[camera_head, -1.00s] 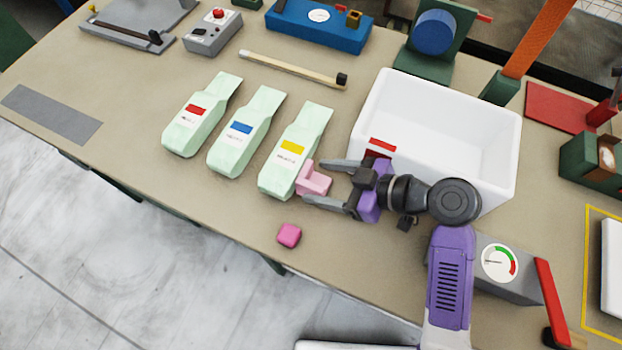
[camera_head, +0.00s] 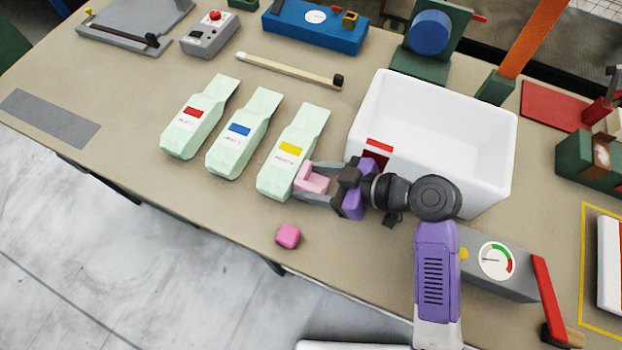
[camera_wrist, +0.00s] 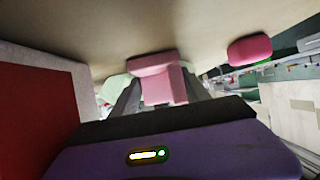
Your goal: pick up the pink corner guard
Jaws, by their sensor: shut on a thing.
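The pink corner guard (camera_head: 311,178) is a pale pink angled block on the table, right beside the pale green bag with the yellow label (camera_head: 291,150). My gripper (camera_head: 309,180) is shut on it, with one finger along each side. In the wrist view the corner guard (camera_wrist: 155,80) sits between the two dark fingers (camera_wrist: 158,97). I cannot tell whether it is clear of the table.
A brighter pink block (camera_head: 288,236) lies near the table's front edge; it also shows in the wrist view (camera_wrist: 249,49). A white bin (camera_head: 490,150) stands close behind my gripper. Two more green bags (camera_head: 200,117) stand to the left. A gauge box (camera_head: 512,268) is at right.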

